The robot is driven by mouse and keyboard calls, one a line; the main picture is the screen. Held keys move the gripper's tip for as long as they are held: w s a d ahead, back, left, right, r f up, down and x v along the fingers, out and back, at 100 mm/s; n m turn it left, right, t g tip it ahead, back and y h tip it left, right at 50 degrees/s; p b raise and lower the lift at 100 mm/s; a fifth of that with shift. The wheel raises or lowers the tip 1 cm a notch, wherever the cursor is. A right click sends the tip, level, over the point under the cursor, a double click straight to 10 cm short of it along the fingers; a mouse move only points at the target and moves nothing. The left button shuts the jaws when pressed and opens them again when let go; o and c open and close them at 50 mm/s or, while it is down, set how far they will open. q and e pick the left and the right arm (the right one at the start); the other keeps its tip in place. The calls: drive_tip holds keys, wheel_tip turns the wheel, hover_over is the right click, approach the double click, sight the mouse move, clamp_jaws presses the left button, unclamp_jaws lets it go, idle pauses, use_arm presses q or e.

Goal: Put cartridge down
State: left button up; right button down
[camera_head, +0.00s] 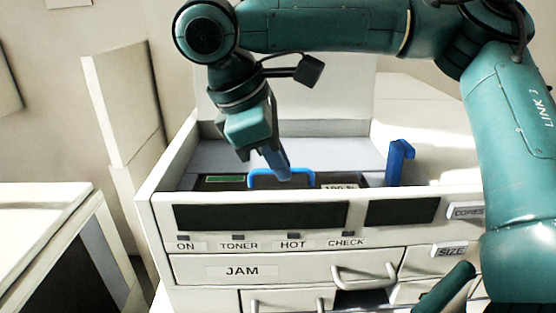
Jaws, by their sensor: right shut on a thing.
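The dark cartridge (300,184) with a blue arched handle (262,171) sits low in the open top bay of the white copier. The front wall hides its lower part, so I cannot tell whether it touches the bay floor. My right gripper (284,177) reaches down into the bay from above, its blue-grey fingers at the right side of the handle. It is shut on the cartridge by the handle. My left gripper is not in view.
The copier's front wall (400,196) bounds the bay. A blue lever (397,160) stands upright at the bay's right. Below are a JAM drawer (205,271) and a SIZE label (451,251). Another white machine (45,196) stands at left.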

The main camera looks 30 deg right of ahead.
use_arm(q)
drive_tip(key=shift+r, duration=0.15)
use_arm(e)
drive_tip(key=shift+f, duration=0.1)
drive_tip(key=c, duration=2)
unclamp_jaws()
drive_tip(key=shift+f, duration=0.15)
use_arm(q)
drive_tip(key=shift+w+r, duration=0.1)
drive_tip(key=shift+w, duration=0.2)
use_arm(e)
drive_tip(key=o, duration=0.5)
drive_tip(key=shift+c, duration=0.2)
drive_tip(key=shift+r, duration=0.2)
use_arm(q)
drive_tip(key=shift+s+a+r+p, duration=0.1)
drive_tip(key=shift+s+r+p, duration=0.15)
drive_tip(key=shift+p, duration=0.75)
use_arm(e)
drive_tip(key=v, duration=1.2)
